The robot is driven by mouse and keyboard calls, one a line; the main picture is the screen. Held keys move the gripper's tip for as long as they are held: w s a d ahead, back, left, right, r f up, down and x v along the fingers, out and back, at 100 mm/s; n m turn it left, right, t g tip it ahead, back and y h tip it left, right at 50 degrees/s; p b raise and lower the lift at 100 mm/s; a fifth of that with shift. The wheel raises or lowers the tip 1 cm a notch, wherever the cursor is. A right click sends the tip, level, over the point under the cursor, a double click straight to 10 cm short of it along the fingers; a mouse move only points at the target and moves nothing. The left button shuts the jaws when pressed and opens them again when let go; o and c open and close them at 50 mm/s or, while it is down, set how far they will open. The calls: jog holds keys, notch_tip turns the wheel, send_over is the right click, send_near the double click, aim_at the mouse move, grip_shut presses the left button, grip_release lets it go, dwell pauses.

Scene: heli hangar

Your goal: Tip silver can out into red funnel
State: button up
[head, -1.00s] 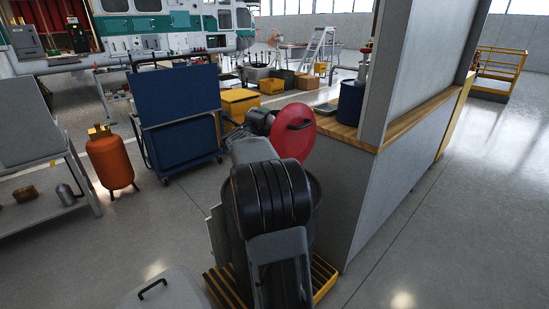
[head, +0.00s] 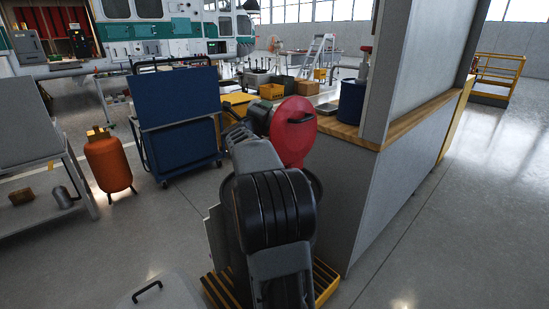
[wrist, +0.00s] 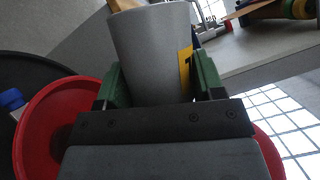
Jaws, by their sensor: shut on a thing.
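In the head view my arm hides the can and the fingers. A red round dish-like thing (wrist: 60,120) shows behind the gripper in the wrist view. In the head view a red disc with a black handle (head: 293,140) stands beside my wrist. I cannot tell whether either is the red funnel. A small red-topped thing (head: 366,50) stands on the counter, too small to identify.
The wood-topped counter (head: 345,131) with a blue drum (head: 351,102) and a grey panel stands close on the right. A blue cart (head: 180,125), an orange cylinder (head: 109,162) and a shelf with a grey jug (head: 65,197) stand left.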

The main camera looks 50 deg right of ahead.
jog(key=m+b, duration=0.1)
jog(key=b, duration=0.2)
jog(key=s+m+h+b, duration=0.1)
jog(key=m+b, duration=0.1)
jog(key=shift+s+r+b, duration=0.15)
jog(key=shift+r+b, duration=0.05)
jog(key=shift+b, duration=0.2)
jog(key=m+h+b, duration=0.1)
jog(key=m+b, duration=0.1)
jog(key=s+r+m+b, duration=0.1)
jog(key=m+b, duration=0.1)
jog(key=b, duration=0.1)
jog(key=shift+s+g+h, duration=0.2)
jog(key=shift+g+h, duration=0.2)
jog(key=shift+m, duration=0.4)
notch_tip(320, 180, up, 8)
jog(key=p, duration=0.6)
jog(key=shift+s, duration=0.15)
jog(key=shift+f, duration=0.1)
